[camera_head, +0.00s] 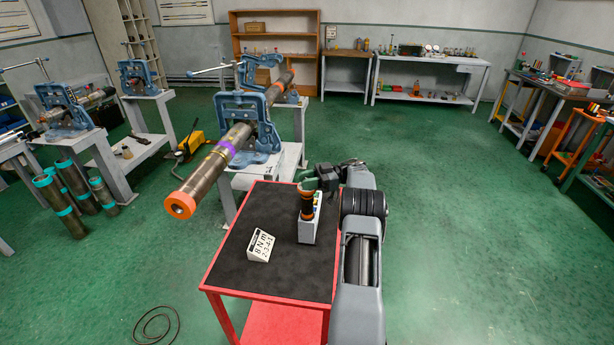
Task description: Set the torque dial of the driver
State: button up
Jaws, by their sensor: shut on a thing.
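The driver (306,203) is a dark upright tool with orange bands. It stands at a pale block-shaped stand (308,230) with small coloured marks, on the right of the red cart's black top. My gripper (311,183) reaches in from the right and is shut at the driver's upper end, beside a green part there. The dial itself is too small to make out, and the jaws partly cover the top. A white tilted card (262,245) reading "8 N m" and "2-3-4-1" stands left of the stand.
The red cart (220,291) has free black top in front and left. Behind it, a blue vise (247,115) holds a long pipe (208,168) whose orange end juts out leftward. Loose pipes (72,186) stand at left. Green floor is open at right.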

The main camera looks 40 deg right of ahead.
jog(key=shift+n+g, duration=0.3)
jog(key=shift+g, duration=0.1)
jog(key=o, duration=0.9)
jog(key=shift+r+p, duration=0.35)
jog(key=shift+p, duration=0.2)
notch_tip(320, 180, up, 3)
jog(key=shift+s+a+r+p, duration=0.1)
jog(key=shift+r+p, duration=0.05)
jog(key=shift+p, duration=1.1)
jog(key=s+a+r, duration=0.2)
jog(key=s+r, duration=0.1)
jog(key=s, duration=0.1)
jog(key=s+a+r+p, duration=0.1)
jog(key=s+a+r, duration=0.1)
jog(key=s+r, duration=0.1)
jog(key=s+a+r+p, duration=0.1)
jog(key=s+a+r, duration=0.1)
jog(key=s, duration=0.3)
jog(key=shift+s+r, duration=0.2)
jog(key=shift+r, duration=0.3)
